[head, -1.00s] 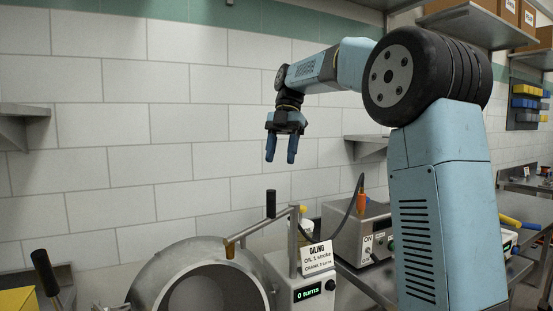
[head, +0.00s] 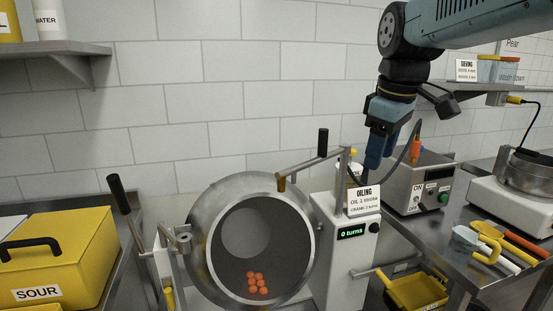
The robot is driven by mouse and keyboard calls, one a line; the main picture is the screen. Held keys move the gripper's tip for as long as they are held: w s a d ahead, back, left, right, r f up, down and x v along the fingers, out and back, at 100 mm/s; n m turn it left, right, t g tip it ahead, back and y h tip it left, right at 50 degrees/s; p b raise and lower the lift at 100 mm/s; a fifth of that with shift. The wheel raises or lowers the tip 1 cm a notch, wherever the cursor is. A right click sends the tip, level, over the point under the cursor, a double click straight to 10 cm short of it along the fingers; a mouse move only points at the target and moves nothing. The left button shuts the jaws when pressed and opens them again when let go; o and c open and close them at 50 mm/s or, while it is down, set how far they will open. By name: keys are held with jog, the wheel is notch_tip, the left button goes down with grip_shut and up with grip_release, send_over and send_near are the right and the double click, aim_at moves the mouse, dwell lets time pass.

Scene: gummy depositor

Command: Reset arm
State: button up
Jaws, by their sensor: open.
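My gripper (head: 376,150) hangs at the right of centre in the head view, pointing down with its blue fingers low. It is open, and nothing shows between the fingers. It is in front of the wall, above and behind the oiling sign (head: 364,201) in the picture. My arm reaches in from the top right. How far the fingers are from the grey box beside them I cannot tell.
A metal drum (head: 203,226) holds several orange gummies (head: 257,283). The oiling unit (head: 345,262) reads "0 turns". A grey control box (head: 417,184) stands right of the gripper. A yellow SOUR box (head: 61,262) is at left; a shelf (head: 465,91) is at right.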

jog(key=s+d+f+m+t, duration=0.3)
jog(key=s+f+m, duration=0.5)
jog(key=m, duration=0.1)
jog(key=shift+s+d+f, duration=0.35)
jog(key=shift+s+d, duration=0.05)
